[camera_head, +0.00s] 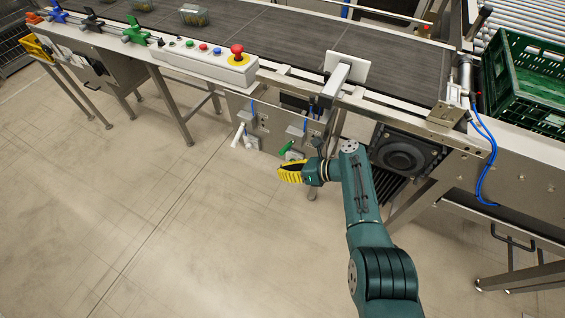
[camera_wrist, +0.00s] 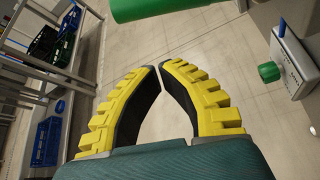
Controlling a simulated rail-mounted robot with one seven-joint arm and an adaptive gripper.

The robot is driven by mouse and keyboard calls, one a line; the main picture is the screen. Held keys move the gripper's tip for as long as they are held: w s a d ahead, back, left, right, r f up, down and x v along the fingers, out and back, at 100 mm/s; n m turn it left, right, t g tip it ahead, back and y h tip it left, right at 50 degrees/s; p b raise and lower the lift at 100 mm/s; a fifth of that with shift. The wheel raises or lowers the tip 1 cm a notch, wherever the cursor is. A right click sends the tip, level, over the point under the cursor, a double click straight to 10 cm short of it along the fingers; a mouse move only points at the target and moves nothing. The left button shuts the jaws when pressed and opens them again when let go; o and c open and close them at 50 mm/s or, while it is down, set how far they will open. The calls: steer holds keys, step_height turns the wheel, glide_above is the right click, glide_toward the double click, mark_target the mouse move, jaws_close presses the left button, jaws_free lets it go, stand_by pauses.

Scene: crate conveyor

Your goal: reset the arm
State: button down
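My gripper (camera_head: 281,173) has yellow ribbed fingers and hangs in front of the conveyor's side, below the belt, pointing left over the floor. In the wrist view my gripper (camera_wrist: 159,66) has its two fingertips drawn together, almost touching. The gap between the fingers shows only bare floor, so it holds nothing. My arm is bent, with the wrist beside a dark round fan housing (camera_head: 399,155).
The conveyor belt (camera_head: 290,40) runs above the gripper, with a red stop button (camera_head: 237,49) on its rail. A green crate (camera_head: 527,80) stands at right. A green bar (camera_wrist: 150,9) and green knob (camera_wrist: 268,72) are close by. The floor (camera_head: 150,210) at left is clear.

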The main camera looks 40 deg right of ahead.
steer(key=p+v, duration=0.2)
steer(key=v, duration=0.7)
steer(key=shift+w+d+r, duration=0.25)
steer(key=shift+w+d, duration=0.1)
steer(key=shift+d, duration=0.05)
